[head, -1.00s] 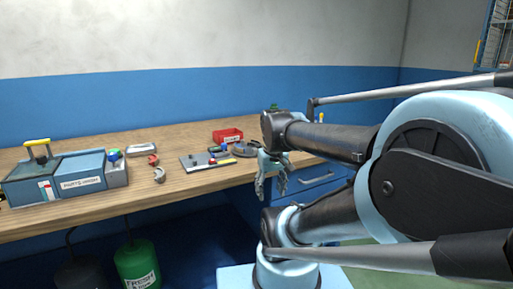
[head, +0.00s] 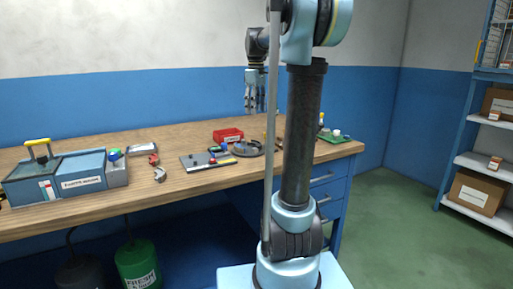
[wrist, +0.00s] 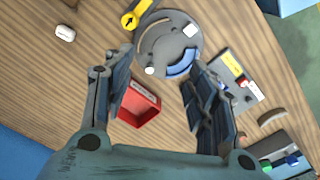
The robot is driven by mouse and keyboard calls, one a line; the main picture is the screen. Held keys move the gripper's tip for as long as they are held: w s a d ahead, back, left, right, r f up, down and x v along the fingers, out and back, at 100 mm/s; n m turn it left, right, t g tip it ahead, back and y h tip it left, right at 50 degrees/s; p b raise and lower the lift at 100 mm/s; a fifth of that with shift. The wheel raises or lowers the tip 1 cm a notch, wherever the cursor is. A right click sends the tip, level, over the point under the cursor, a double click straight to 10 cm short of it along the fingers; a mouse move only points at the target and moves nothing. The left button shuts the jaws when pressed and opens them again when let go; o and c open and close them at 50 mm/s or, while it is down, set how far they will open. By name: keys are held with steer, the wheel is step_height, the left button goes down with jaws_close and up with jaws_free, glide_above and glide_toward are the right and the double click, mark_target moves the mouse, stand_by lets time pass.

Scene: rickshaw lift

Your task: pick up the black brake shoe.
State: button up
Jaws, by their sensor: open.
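My gripper (head: 255,107) is open and empty, pointing down high above the bench; its two fingers also frame the wrist view (wrist: 158,68). In the wrist view the plate (wrist: 172,33) carries a blue curved piece (wrist: 182,67) and a darker grey curved piece (wrist: 153,34); the darker one may be the black brake shoe, but I cannot tell. Another curved grey piece (head: 160,174) lies on the bench near the front edge. My arm hides part of the bench.
A red bin (head: 228,134) stands behind the plate. A grey board (head: 208,161) with small parts lies left of it. A blue parts washer (head: 75,176) stands at the left. A shelf (head: 490,162) with boxes is at the right. The wooden bench (head: 180,187) has clear space at its front.

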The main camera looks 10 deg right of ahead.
steer(key=w+r+n, duration=0.1)
steer(key=w, duration=0.3)
glide_above(252, 140)
steer(key=f, duration=1.1)
steer(key=shift+w+d+f, duration=0.25)
steer(key=shift+d+f, duration=0.1)
steer(key=shift+d, duration=0.05)
steer(key=shift+s+a+f, duration=0.15)
steer(key=shift+a+f, duration=0.05)
steer(key=shift+f, duration=1.15)
steer(key=shift+s+a+f, duration=0.1)
steer(key=shift+a+f, duration=0.05)
steer(key=shift+f, duration=1.15)
jaws_close()
